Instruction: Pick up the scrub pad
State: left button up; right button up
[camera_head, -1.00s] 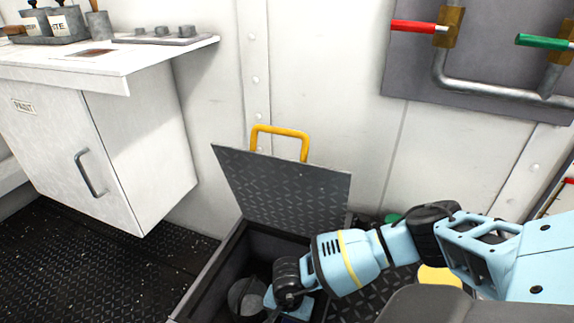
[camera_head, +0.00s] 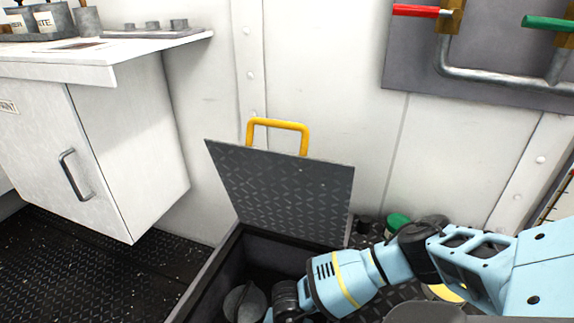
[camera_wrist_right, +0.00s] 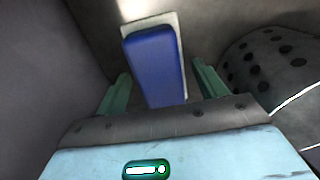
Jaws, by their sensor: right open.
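The scrub pad (camera_wrist_right: 155,65), a blue block with a pale layer along its edge, shows in the right wrist view inside the dark floor locker. My right gripper (camera_wrist_right: 160,92) is open, with one green finger on each side of the pad's near part. I cannot tell whether the fingers touch it. In the head view my right arm reaches down into the open locker (camera_head: 208,275), and its gripper and the pad are hidden there. My left gripper is not in view.
A grey rounded thing with dark holes (camera_wrist_right: 275,65) lies right of the pad. The locker's hinged lid (camera_head: 285,190) with a yellow handle (camera_head: 278,124) stands open behind my arm. A white cabinet (camera_head: 120,150) stands at left. Red and green valve handles are upper right.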

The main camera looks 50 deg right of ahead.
jog(key=c, duration=1.1)
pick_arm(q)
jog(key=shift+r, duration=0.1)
pick_arm(e)
jog(key=shift+r, duration=0.15)
